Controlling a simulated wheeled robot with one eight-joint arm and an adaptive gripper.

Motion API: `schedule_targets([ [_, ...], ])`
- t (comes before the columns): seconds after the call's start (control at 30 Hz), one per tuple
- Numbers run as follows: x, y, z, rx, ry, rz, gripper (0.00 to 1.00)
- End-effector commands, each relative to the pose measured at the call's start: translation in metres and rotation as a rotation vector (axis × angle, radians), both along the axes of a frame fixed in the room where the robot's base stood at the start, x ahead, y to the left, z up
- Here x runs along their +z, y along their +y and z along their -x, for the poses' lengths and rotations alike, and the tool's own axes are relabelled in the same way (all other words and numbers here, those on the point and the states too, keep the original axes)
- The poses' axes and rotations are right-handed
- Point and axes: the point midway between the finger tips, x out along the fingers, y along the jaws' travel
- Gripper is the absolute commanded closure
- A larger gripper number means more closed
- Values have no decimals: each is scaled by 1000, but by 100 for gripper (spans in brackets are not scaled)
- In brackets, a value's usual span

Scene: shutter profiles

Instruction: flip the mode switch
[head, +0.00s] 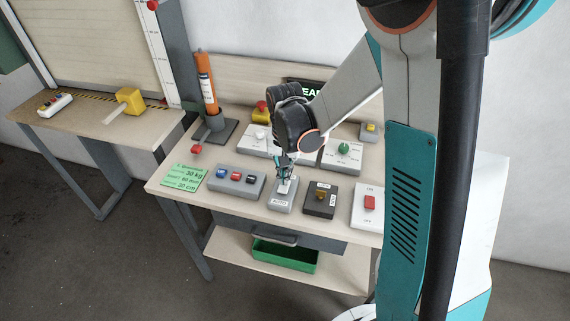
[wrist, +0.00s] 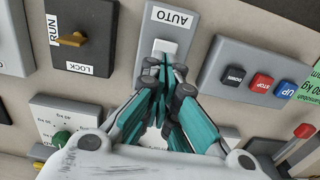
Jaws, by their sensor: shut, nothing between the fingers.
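The mode switch is a white rocker (wrist: 164,47) on a light grey box (head: 280,207) with an AUTO label (wrist: 172,17) at its near end. It stands in the front row of the bench panel; it also shows in the head view (head: 283,187). My gripper (wrist: 162,66) is shut and empty, pointing down with its fingertips at the rocker's far edge. In the head view my gripper (head: 284,177) is right over the box. I cannot tell whether the tips touch the rocker. The box's far end is hidden behind the fingers.
Left of the box is a three-button box (head: 237,182); right are a dark RUN/LOCK key box (head: 320,200) and a white box with a red switch (head: 369,203). Behind stand a green-knob box (head: 326,160) and an orange tube (head: 207,82). A green bin (head: 285,256) sits below.

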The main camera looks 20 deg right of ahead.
Motion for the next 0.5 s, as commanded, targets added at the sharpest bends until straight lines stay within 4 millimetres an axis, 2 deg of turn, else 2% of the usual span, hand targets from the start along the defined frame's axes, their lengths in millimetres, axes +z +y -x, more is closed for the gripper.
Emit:
schedule_targets([
  [0.03, -10, 0, 0, 0, 0, 0, 100],
  [0.2, -24, 0, 0, 0, 0, 0, 100],
  [0.5, -27, 0, 0, 0, 0, 0, 100],
])
